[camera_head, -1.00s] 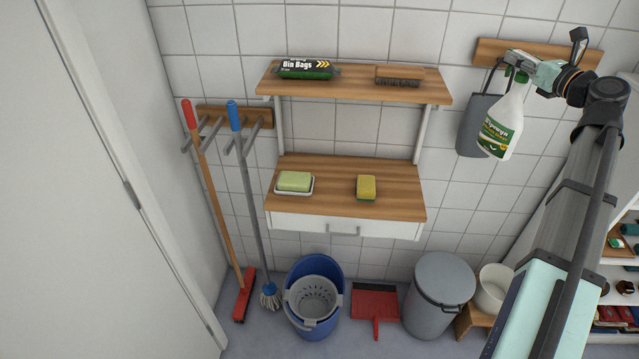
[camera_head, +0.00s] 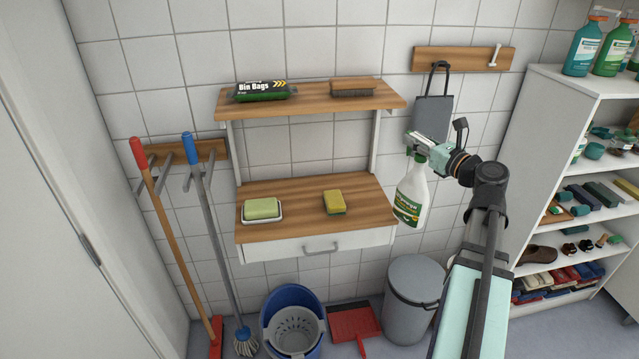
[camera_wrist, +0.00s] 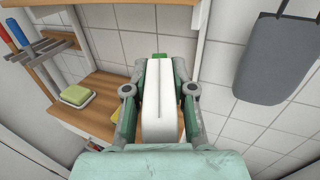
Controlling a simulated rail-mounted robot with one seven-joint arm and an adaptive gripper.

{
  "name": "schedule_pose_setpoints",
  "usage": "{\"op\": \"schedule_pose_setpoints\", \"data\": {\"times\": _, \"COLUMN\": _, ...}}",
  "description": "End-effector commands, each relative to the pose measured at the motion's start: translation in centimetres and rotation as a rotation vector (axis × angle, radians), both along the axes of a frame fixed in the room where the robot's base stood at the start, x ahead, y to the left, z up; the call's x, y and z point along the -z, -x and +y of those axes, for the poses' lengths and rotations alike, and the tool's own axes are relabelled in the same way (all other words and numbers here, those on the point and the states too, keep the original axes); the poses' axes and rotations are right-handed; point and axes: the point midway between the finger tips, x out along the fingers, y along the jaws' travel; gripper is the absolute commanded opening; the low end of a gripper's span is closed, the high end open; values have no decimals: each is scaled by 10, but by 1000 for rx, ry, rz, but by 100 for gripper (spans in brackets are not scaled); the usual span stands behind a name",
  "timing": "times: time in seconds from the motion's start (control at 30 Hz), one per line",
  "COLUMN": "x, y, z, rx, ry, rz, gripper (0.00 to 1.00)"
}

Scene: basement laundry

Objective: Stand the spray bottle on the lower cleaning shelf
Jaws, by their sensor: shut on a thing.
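The white spray bottle (camera_head: 411,196) with a green label hangs nearly upright in my gripper (camera_head: 420,143), which is shut on its upper part. In the wrist view the bottle's white body (camera_wrist: 160,112) fills the space between the fingers of my gripper (camera_wrist: 158,95). The bottle is in the air just right of the lower cleaning shelf (camera_head: 290,205), apart from it. On that wooden shelf lie a green soap bar in a white dish (camera_head: 262,209) and a yellow sponge (camera_head: 334,202). The shelf's right part is bare.
The upper shelf (camera_head: 310,102) holds bin bags (camera_head: 264,91) and a brush (camera_head: 352,88); a white post (camera_head: 374,145) joins the shelves on the right. A grey dustpan-like item (camera_head: 433,117) hangs behind my gripper. A grey bin (camera_head: 412,300) stands below.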

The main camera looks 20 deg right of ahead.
Motion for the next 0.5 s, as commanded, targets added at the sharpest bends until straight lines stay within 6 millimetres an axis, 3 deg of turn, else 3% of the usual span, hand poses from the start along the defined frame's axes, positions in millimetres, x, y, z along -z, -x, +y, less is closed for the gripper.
{"op": "schedule_pose_setpoints", "data": {"times": 0.17, "x": -3, "y": -25, "z": 6, "rx": -2, "ry": -3, "rz": -2, "gripper": 0}}
{"op": "schedule_pose_setpoints", "data": {"times": 0.5, "x": -3, "y": -95, "z": 27, "rx": -2, "ry": -3, "rz": -1, "gripper": 0}}
